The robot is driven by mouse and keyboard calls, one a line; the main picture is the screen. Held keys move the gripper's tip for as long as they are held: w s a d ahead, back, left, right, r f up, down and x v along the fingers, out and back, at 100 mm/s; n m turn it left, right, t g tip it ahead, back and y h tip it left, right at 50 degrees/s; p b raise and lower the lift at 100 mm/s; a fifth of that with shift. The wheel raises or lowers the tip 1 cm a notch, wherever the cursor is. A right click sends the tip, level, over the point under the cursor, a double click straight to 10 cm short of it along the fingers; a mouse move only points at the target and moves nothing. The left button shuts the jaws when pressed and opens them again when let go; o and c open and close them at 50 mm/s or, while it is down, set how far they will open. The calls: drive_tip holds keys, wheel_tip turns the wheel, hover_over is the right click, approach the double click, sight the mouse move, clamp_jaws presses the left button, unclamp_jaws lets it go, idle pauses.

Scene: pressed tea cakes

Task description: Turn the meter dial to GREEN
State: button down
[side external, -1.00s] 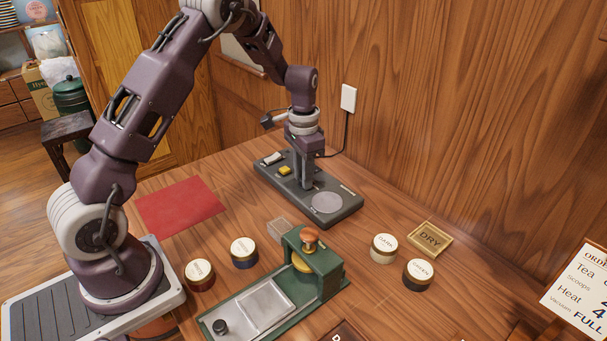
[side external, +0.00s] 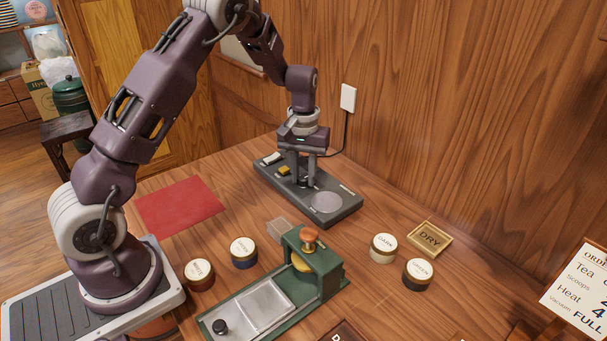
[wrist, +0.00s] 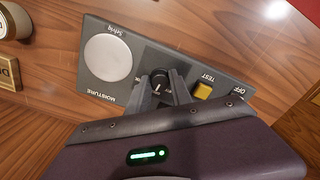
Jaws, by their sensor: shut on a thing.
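The grey moisture meter (side external: 345,216) lies on the table near the wall; it also fills the upper wrist view (wrist: 105,85). Its black dial (wrist: 159,77) has a white pointer line and sits between the round pale plate (wrist: 108,58) and the yellow TEST button (wrist: 203,90). My gripper (wrist: 163,88) points down from above and is shut on the dial, one finger on each side. The fingers cover most of the markings around the dial, so I cannot read which setting the pointer faces. In the side view my gripper (side external: 305,185) hides the dial.
A green press (side external: 325,265) stands in front of the meter. A DRY tray (side external: 430,238) lies at right. A red mat (side external: 180,206) lies at left. A cord runs to the wall outlet (side external: 348,97).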

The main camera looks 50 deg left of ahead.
sight(304, 179)
drive_tip(key=shift+n, duration=0.5)
drive_tip(key=c, duration=1.1)
unclamp_jaws()
drive_tip(key=shift+c, duration=0.2)
wheel_tip(304, 179, up, 7)
drive_tip(key=shift+r, duration=0.1)
